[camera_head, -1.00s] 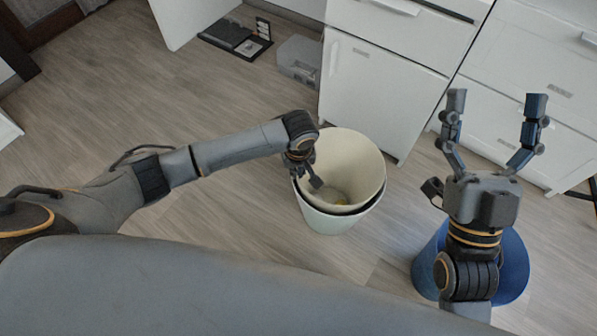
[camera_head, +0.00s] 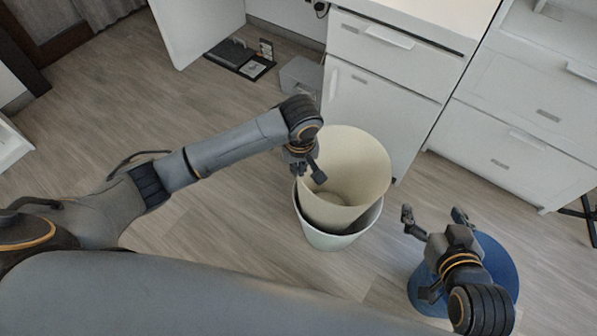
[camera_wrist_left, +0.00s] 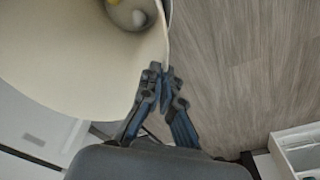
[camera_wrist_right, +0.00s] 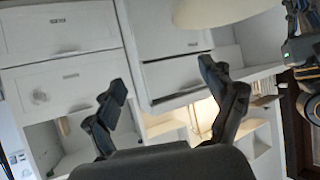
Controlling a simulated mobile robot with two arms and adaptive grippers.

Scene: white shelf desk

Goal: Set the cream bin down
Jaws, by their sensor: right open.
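The cream bin (camera_head: 365,170) is upright, with its lower part inside or in front of a pale bin (camera_head: 318,240); I cannot tell whether it touches that bin. My left gripper (camera_head: 312,172) is shut on the cream bin's left rim, one finger inside.
White drawer cabinets (camera_head: 375,115) stand behind the bins. A grey box (camera_head: 300,78) and dark flat items (camera_head: 240,58) lie farther back. The floor left of the bins is clear.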

